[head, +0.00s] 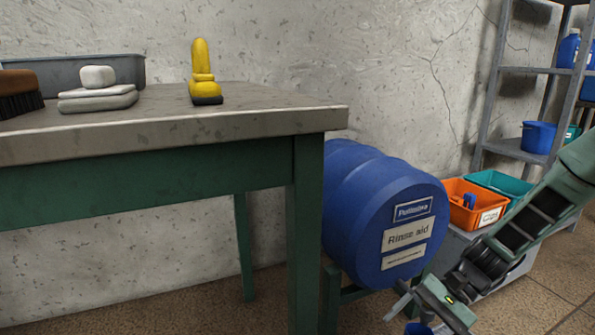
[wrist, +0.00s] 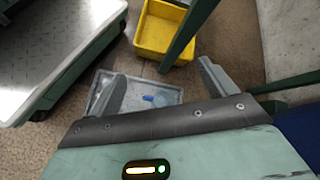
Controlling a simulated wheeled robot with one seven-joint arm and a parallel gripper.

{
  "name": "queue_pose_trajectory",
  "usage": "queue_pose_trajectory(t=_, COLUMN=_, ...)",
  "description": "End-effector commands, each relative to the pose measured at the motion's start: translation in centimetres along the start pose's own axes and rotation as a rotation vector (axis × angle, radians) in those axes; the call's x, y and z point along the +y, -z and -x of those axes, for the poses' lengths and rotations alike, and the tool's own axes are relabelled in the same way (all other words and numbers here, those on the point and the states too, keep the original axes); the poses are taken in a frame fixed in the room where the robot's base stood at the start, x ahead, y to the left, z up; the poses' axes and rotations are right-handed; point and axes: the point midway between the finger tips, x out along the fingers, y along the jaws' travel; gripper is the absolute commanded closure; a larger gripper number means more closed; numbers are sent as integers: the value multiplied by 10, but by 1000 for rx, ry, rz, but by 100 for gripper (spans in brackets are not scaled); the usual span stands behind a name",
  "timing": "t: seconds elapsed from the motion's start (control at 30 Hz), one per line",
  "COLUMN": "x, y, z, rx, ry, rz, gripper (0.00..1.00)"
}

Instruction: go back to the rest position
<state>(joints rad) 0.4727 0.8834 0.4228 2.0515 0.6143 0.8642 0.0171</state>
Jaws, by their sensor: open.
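My gripper (head: 418,312) hangs at the lower right of the head view, in front of the blue drum (head: 375,215) and to the right of the table. The arm reaches in from the right edge and slopes down to it. In the wrist view my gripper (wrist: 162,85) has its two fingers wide apart, with nothing held between them. Below them, a grey tray (wrist: 170,92) with a small blue item in it lies on the floor.
The table (head: 235,122) bears a yellow-handled tool (head: 202,75), a brush (head: 18,95), pale blocks (head: 97,98) and a grey bin (head: 130,70). A yellow bin (wrist: 158,35) stands beyond the tray. Orange (head: 470,205) and teal bins and a shelf (head: 535,70) are at right.

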Motion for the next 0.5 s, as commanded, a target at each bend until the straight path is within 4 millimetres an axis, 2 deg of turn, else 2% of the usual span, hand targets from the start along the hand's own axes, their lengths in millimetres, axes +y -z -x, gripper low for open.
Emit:
queue_pose_trajectory(t=0.03, x=-11, y=-30, z=1, rx=24, ry=-83, rz=80, gripper=16)
queue_pose_trajectory(t=0.1, x=-18, y=-62, z=-2, rx=57, ry=-186, rz=186, gripper=16)
queue_pose_trajectory(t=0.3, x=-26, y=-150, z=-5, rx=154, ry=-452, rz=503, gripper=16)
queue_pose_trajectory(t=0.5, x=-21, y=-227, z=-2, rx=250, ry=-661, rz=822, gripper=16)
